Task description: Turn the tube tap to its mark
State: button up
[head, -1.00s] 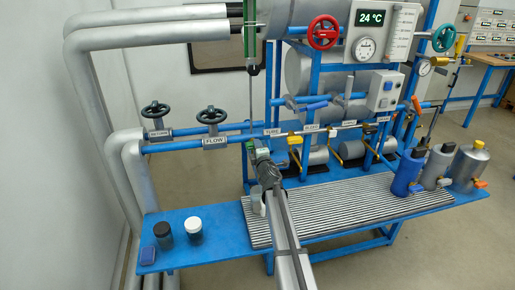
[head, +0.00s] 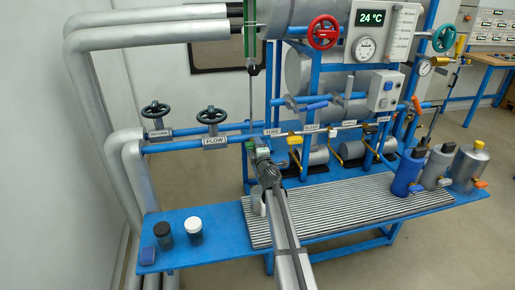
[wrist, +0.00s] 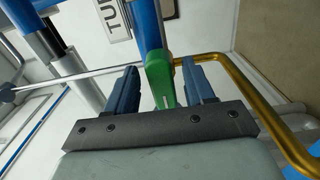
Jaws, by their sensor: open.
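The tube tap shows as a green lever (wrist: 161,82) with a short white line on it in the wrist view. It hangs below a blue pipe fitting. My gripper (wrist: 160,88) is open, with one dark blue finger on each side of the lever. In the head view my gripper (head: 256,150) is at the blue pipe, just left of the TUBE label (head: 272,132). The wrist mostly hides the tap there. I cannot make out the tap's mark.
A brass-coloured bent pipe (wrist: 262,95) runs close by on the right in the wrist view. Two jars (head: 193,230) stand left, several bottles (head: 408,172) right. The ribbed mat (head: 350,205) is mostly clear.

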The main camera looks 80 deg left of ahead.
jog(key=shift+d, duration=0.1)
jog(key=d, duration=1.3)
jog(key=shift+d, duration=0.35)
